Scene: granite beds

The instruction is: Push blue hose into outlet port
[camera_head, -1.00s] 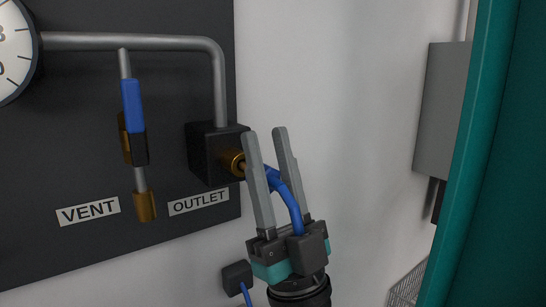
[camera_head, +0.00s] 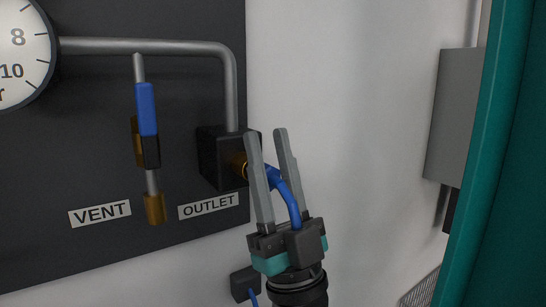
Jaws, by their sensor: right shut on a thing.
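The blue hose (camera_head: 291,192) curves up between the fingers of my right gripper (camera_head: 266,133). The gripper is shut on the hose, its fingers pointing up. The hose end meets the brass outlet port (camera_head: 239,168) on the black block above the OUTLET label (camera_head: 209,205). The near finger covers the joint, so I cannot tell how deep the hose sits. My left gripper is not in view.
A dark panel carries a gauge (camera_head: 22,55), a grey pipe (camera_head: 150,46) and a vent valve with a blue handle (camera_head: 147,108) above the VENT label (camera_head: 99,213). A grey box (camera_head: 457,115) and a teal frame (camera_head: 499,150) stand at the right. White wall lies between.

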